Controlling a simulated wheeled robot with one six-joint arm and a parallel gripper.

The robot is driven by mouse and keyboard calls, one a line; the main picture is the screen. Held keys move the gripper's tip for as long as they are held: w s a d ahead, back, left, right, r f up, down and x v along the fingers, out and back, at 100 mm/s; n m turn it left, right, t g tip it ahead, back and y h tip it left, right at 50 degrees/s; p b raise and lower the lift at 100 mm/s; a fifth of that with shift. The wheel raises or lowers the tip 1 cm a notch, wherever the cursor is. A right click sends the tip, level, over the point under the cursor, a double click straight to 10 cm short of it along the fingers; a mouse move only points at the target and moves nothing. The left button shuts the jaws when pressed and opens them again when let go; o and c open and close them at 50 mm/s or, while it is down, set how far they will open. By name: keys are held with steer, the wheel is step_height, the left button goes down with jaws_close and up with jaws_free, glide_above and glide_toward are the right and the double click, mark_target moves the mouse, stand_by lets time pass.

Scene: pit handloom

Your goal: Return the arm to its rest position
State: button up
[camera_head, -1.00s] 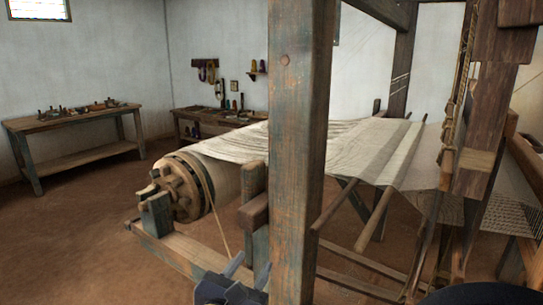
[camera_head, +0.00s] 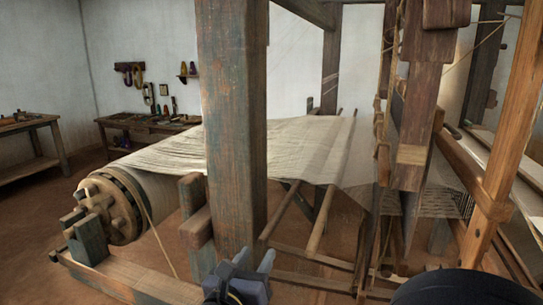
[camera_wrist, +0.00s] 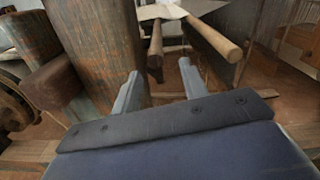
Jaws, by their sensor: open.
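My gripper (camera_head: 254,268) shows at the bottom middle of the head view, low in front of the loom's thick upright post (camera_head: 232,130). In the wrist view my gripper (camera_wrist: 160,88) has its two grey fingers apart, with nothing between them. The post (camera_wrist: 95,45) stands just beyond the left finger there. Two round wooden bars (camera_wrist: 212,38) of the loom lie beyond the fingers. Whether the fingers touch the post cannot be told.
The warp beam (camera_head: 110,205) with its wooden wheel is at the left, and pale cloth (camera_head: 285,145) stretches across the loom. Hanging cords and posts (camera_head: 415,110) crowd the right. Benches with tools (camera_head: 140,128) stand by the back wall. Open floor lies at left.

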mark_target(261, 243)
steer(key=x, duration=0.8)
steer(key=shift+w, duration=0.1)
steer(key=shift+a, duration=0.4)
steer(key=shift+p, duration=0.3)
